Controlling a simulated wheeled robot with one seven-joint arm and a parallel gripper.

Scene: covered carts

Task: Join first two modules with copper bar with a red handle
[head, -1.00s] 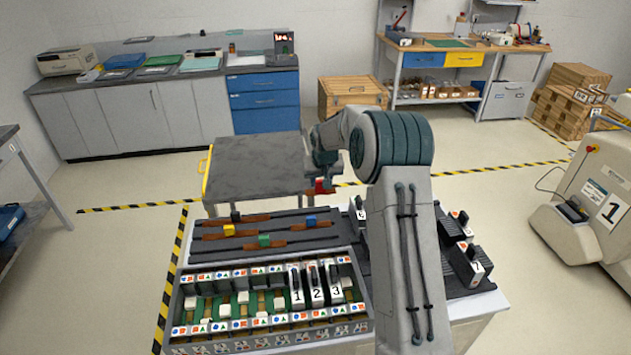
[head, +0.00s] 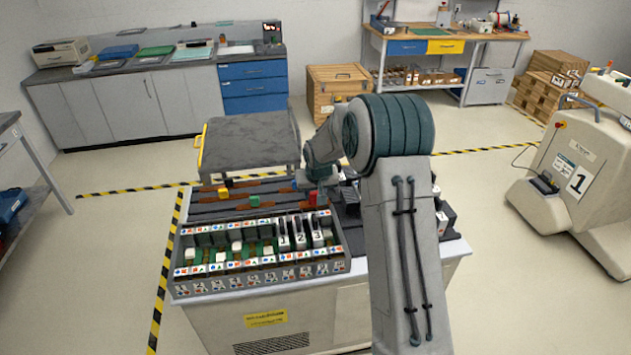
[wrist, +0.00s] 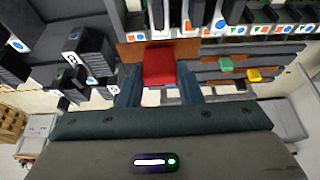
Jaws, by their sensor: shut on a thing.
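My gripper (head: 319,180) is shut on the red handle (wrist: 159,66) of a copper bar (wrist: 130,52). In the wrist view the bar lies crosswise beyond the handle, between my fingers and the white modules. In the head view the red handle (head: 318,199) is near the right end of the bar rack, behind the modules; its height above the rack is unclear. Module 1 (head: 284,239), module 2 (head: 300,236) and module 3 (head: 317,233) stand upright side by side in the right part of the slotted housing (head: 180,291). The bar is apart from them.
The bar rack (head: 200,217) holds bars with yellow (head: 222,193), black (head: 228,183) and green (head: 253,201) handles. More black modules (wrist: 75,82) stand on a dark mat to the right of the housing. A grey-topped cart (head: 250,140) stands behind the workbench.

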